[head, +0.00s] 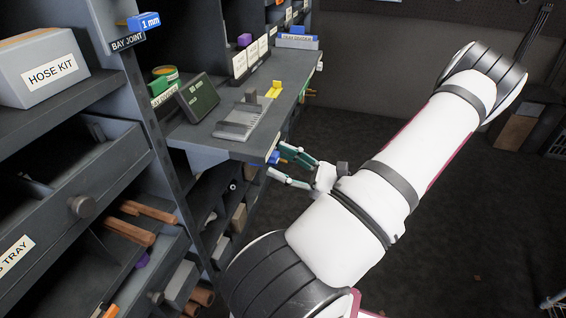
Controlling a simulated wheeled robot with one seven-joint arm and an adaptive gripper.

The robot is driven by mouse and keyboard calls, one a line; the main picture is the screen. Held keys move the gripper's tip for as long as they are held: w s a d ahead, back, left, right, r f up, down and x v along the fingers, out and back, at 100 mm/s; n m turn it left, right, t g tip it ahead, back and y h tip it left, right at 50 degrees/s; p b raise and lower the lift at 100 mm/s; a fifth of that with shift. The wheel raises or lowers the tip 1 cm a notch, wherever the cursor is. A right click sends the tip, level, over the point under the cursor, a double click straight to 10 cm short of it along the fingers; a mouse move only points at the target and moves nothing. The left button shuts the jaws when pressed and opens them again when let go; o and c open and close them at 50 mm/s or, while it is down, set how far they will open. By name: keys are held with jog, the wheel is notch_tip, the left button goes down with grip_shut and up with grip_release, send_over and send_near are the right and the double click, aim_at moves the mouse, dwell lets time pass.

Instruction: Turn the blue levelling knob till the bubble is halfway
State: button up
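The blue levelling knob (273,157) sits at the front edge of the grey shelf (215,145), just under its right corner. My gripper (277,160) is at this knob, with one green-tipped finger above it and one below. The fingers are spread apart and look wider than the knob; I cannot tell whether either one touches it. On the shelf stands a tilted dark green display (198,97) with small, unreadable text. A grey slotted fixture (240,122) lies beside it. I cannot make out a bubble anywhere.
At left are a hose kit box (41,72) and an open drawer with a round knob (82,207). Bins with brown pieces lie below.

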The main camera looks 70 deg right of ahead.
jog(key=v, duration=1.2)
